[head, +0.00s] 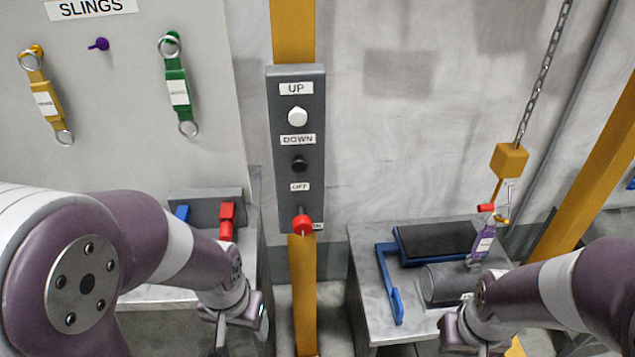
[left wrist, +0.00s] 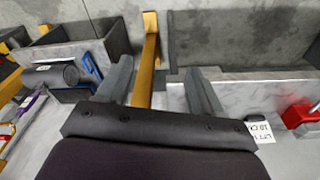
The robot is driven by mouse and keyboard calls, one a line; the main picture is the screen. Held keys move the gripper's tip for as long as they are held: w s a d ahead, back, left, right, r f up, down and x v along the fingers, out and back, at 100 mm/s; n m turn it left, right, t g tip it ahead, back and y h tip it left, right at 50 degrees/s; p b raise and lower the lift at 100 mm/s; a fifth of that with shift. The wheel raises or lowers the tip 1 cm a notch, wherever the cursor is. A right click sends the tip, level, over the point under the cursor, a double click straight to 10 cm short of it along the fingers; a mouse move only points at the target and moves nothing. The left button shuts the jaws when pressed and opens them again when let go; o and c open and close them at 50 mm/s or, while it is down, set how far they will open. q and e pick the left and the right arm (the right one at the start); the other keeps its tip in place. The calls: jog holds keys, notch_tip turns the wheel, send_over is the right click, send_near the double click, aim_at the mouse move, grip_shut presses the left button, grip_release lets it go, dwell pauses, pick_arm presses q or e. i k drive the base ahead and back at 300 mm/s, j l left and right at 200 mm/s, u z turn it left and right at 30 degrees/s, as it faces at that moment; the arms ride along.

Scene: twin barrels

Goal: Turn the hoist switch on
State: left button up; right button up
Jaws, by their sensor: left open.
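The hoist control box (head: 314,155) is a dark grey panel on a yellow post, with a white UP button (head: 298,117) and a black DOWN button (head: 299,164). The hoist switch is a short lever with a red knob (head: 302,225) below the OFF label, partly covering the ON label (head: 318,226). My left gripper (head: 240,330) is low and left of the post, apart from the switch. In the left wrist view its fingers (left wrist: 158,68) are open and empty. My right gripper (head: 468,335) is by the right table; its jaws are unclear.
A chain hoist (head: 509,160) hangs at right, with a purple sling (head: 483,243) below it by a dark cylinder (head: 448,283) on the right table (head: 375,318). A yellow sling (head: 45,100) and a green sling (head: 178,95) hang at left. Space before the post looks clear.

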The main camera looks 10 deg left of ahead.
aim_at(302, 224)
jog(key=k+l, duration=0.1)
jog(key=l, duration=0.35)
jog(key=k+l, duration=0.1)
jog(key=l, duration=0.4)
jog(key=k+l, duration=0.1)
jog(key=l, duration=0.35)
